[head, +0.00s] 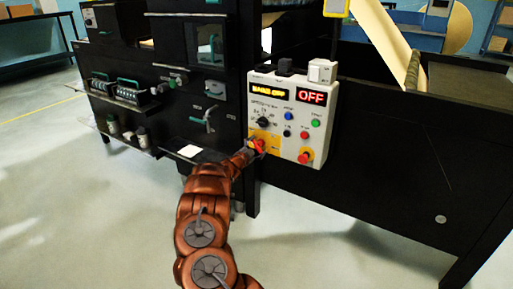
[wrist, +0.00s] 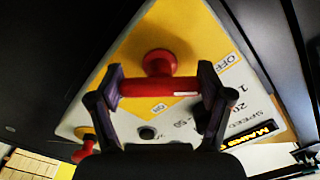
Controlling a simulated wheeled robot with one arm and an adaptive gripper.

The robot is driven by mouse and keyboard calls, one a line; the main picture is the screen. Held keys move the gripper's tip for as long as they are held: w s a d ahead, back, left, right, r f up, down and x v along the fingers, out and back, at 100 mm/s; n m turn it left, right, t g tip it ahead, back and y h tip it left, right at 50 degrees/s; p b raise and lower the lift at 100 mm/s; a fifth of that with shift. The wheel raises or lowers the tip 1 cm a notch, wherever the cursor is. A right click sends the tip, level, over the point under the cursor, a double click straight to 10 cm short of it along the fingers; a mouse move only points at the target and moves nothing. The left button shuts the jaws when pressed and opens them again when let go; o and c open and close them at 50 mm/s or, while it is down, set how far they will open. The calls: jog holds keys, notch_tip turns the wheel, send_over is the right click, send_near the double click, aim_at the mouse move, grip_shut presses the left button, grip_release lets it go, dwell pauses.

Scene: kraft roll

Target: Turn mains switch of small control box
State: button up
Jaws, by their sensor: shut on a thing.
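The small control box (head: 279,149) is a pale panel on the black machine, with knobs, buttons and two displays. One display reads OFF in red; the other looks like MAINS OFF in yellow. The red mains switch (head: 259,146) sits at the panel's lower left on a yellow plate. In the wrist view its red bar handle (wrist: 160,86) lies across the picture, with a white mark near its right end; OFF and ON labels show beside it. My gripper (wrist: 161,85) is shut on this handle, one finger at each end. In the head view my gripper (head: 251,150) partly hides the switch.
A red mushroom button (head: 304,157) on yellow is at the panel's lower right. A black selector knob (head: 263,121) is above the switch. Black machine panels (head: 400,175) flank the box. The pale floor (head: 330,250) in front is clear.

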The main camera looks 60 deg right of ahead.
jog(key=o, duration=1.1)
jog(key=shift+a, duration=0.1)
jog(key=shift+s+a, duration=0.15)
jog(key=shift+a, duration=2.8)
jog(key=shift+s+a, duration=0.1)
jog(key=shift+a, duration=2.85)
